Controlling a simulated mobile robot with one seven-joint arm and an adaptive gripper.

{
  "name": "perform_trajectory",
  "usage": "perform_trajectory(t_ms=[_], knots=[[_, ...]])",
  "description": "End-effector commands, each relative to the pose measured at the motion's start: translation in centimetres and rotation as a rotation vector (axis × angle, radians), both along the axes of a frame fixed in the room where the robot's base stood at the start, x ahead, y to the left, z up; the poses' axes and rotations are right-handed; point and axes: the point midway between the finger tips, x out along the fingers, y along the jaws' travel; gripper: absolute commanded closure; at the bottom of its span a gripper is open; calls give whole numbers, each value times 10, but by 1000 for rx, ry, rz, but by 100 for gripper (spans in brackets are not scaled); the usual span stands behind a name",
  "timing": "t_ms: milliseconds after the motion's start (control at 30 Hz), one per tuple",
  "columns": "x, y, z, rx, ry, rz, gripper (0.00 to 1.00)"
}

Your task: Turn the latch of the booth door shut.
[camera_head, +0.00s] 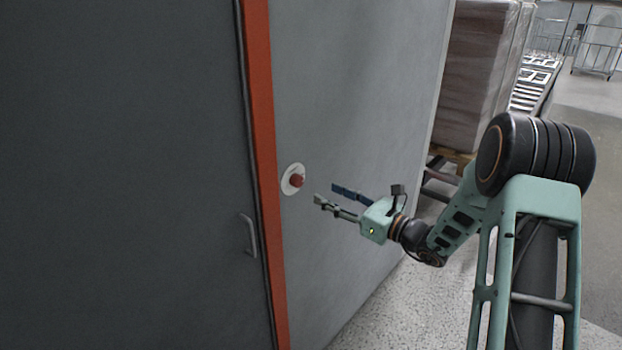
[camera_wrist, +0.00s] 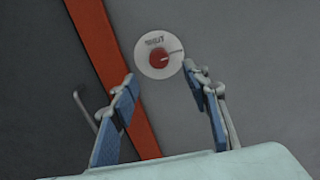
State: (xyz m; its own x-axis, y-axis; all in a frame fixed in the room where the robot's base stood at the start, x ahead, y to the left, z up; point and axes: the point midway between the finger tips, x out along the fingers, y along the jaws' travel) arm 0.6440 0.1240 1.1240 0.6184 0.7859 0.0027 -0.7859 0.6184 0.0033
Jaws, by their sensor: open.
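The latch is a red knob (camera_head: 297,181) on a round white plate (camera_head: 288,186), mounted on the grey wall panel just right of the orange-red door frame post (camera_head: 264,130). In the wrist view the red knob (camera_wrist: 159,57) and its white plate (camera_wrist: 147,67) lie ahead of the fingertips, with a thin pointer line and blurred lettering on the plate. My gripper (camera_head: 325,194) is open and empty, a little right of the knob and apart from it. In the wrist view my gripper (camera_wrist: 158,73) has its two blue-padded fingers spread either side below the plate.
The dark grey door (camera_head: 120,180) with a bar handle (camera_head: 248,235) fills the left; the handle also shows in the wrist view (camera_wrist: 84,110). Wrapped stacked goods (camera_head: 478,75) stand on a pallet behind the panel at the right. Speckled floor (camera_head: 385,300) lies clear below.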

Motion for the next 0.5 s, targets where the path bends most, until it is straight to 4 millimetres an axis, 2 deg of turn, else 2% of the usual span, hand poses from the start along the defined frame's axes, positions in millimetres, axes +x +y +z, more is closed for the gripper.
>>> perform_trajectory(t_ms=[300, 500], knots=[[35, 50, 1, -3, 0, 7, 57], [52, 70, 1, -3, -1, 5, 57]])
